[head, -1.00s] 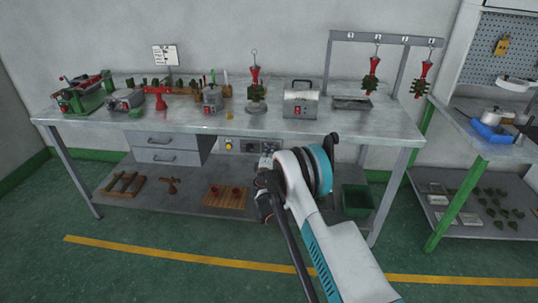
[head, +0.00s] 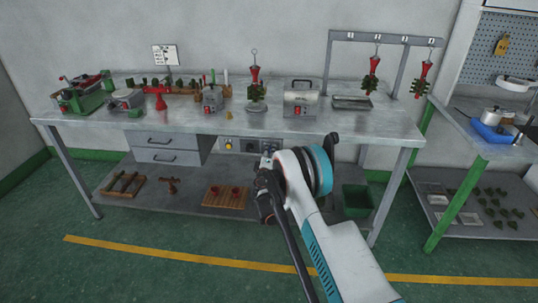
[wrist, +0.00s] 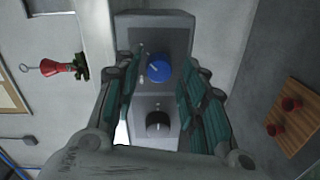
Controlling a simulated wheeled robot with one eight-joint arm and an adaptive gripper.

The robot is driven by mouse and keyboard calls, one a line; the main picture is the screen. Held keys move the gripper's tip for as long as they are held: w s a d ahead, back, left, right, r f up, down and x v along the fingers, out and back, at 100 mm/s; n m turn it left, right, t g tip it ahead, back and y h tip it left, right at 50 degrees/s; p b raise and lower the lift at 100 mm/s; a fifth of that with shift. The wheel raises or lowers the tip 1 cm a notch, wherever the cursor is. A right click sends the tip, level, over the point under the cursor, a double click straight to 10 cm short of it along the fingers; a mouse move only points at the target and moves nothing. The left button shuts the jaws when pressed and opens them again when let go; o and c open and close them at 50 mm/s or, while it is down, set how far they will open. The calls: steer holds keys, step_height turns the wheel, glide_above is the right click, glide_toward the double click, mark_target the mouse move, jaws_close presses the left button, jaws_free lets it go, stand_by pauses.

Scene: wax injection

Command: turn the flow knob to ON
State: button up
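A grey control panel (head: 238,145) hangs under the bench top, right of the drawers. In the wrist view this panel (wrist: 176,35) fills the middle, with a blue knob (wrist: 159,68) and a black knob (wrist: 157,122). Their markings are too small to read, so I cannot tell which is the flow knob or its setting. My gripper (wrist: 162,66) is open, its two fingers spread on either side of the blue knob. I see no contact with either knob. In the head view my gripper (head: 266,163) is in front of the panel's right end, partly hiding it.
The metal bench (head: 100,119) holds several tools and machines. Its lower shelf carries a wooden board (head: 226,198) with red pieces and a green bin (head: 357,199). Drawers (head: 167,150) adjoin the panel. The green floor in front is clear.

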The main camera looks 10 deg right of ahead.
steer(key=shift+s, duration=0.1)
steer(key=v, duration=1.1)
steer(key=shift+s, duration=0.4)
steer(key=shift+r, duration=0.15)
